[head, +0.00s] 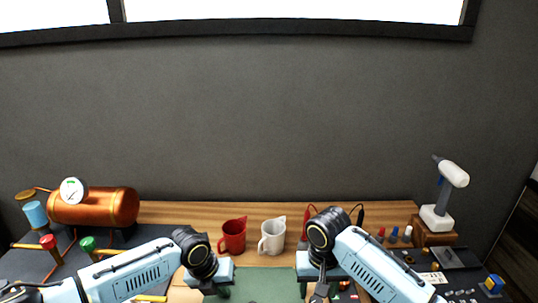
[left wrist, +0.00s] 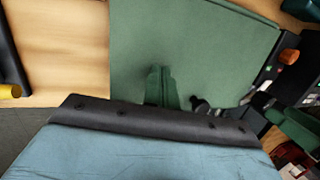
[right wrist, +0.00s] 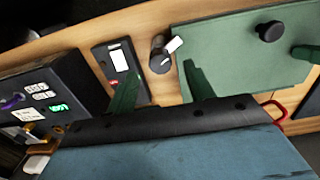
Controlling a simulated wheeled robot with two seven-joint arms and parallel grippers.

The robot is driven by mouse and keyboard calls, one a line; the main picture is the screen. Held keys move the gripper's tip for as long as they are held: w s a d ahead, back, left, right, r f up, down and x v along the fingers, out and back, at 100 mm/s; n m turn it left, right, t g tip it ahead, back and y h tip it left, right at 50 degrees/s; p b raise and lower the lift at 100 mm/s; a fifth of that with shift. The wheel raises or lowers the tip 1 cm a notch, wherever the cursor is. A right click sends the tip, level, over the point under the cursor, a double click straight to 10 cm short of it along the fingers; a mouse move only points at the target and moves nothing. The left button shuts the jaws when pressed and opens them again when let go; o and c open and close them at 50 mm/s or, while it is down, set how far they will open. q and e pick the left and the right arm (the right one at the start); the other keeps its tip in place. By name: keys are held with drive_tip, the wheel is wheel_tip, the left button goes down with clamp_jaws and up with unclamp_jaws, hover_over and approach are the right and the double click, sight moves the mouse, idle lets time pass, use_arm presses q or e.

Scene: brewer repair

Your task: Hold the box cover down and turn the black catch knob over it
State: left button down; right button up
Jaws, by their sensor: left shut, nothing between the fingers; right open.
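A flat green panel (head: 262,287), which may be the box cover, lies at the front middle of the bench. It fills much of the left wrist view (left wrist: 190,45) and the upper right of the right wrist view (right wrist: 225,55). A round black knob (right wrist: 270,31) stands on it. A dark knob with a white tip (right wrist: 160,62) stands by its edge; I cannot tell which is the catch. My left gripper (left wrist: 160,88) is shut and empty over the panel; contact is unclear. My right gripper (right wrist: 162,88) is open and empty, its fingers near the white-tipped knob.
A red mug (head: 233,237) and a white mug (head: 272,237) stand behind the panel. A copper tank (head: 100,206) with a gauge is at left. A power tool (head: 447,190) stands at right. A black labelled plate (right wrist: 122,68) and a dark unit (right wrist: 50,95) lie beside the panel.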

sight(316, 299)
drive_tip(key=n, duration=1.2)
idle(0.6)
drive_tip(key=shift+f, duration=0.15)
drive_tip(key=shift+f, duration=1.5)
drive_tip(key=shift+c, duration=0.4)
